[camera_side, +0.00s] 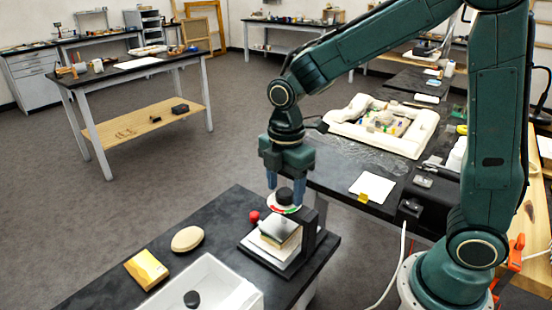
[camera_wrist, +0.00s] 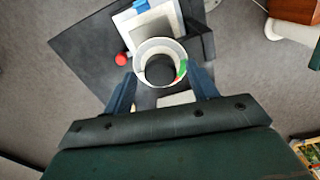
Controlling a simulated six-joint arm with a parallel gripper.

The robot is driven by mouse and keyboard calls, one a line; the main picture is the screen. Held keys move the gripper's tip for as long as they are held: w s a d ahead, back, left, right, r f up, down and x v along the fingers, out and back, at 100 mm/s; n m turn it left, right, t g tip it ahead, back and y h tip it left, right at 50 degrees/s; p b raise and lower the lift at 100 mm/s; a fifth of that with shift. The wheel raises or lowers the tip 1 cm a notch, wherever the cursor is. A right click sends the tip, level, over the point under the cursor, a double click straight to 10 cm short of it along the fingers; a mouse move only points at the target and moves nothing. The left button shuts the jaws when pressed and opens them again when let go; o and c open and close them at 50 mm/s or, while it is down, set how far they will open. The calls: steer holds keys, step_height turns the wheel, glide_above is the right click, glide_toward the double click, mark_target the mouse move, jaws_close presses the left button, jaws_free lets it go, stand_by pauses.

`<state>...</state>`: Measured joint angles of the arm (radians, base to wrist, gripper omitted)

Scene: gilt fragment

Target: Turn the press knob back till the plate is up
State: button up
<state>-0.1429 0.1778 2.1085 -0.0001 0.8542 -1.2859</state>
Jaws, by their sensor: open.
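The press (camera_side: 311,232) stands on the dark bench with a black base and upright post. Its black knob (camera_side: 285,195) sits on top, above a pale dial ring (camera_side: 272,204) with red and green marks. In the wrist view the knob (camera_wrist: 160,69) lies between the fingertips, inside the ring (camera_wrist: 160,45), with gaps at both sides. The knob's underside is hidden.
A red ball (camera_side: 254,217) is just left of the press. A tan oval (camera_side: 187,239), a yellow box (camera_side: 147,269) and a white tray (camera_side: 205,275) holding a dark stone lie further left. A side bench (camera_side: 385,205) stands behind right.

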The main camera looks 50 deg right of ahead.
mark_target(285, 192)
step_height(285, 192, up, 13)
stand_by(0.6)
steer(key=shift+r, duration=0.1)
steer(key=s+d+f+m+t, duration=0.1)
steer(key=s+d+m+t, duration=0.1)
steer(key=s+m, duration=0.6)
steer(key=s+d+f+m+t, duration=0.1)
steer(key=s+d+m+t, duration=0.2)
steer(key=s+m, duration=0.5)
steer(key=shift+s+t, duration=0.3)
steer(key=shift+c, duration=0.5)
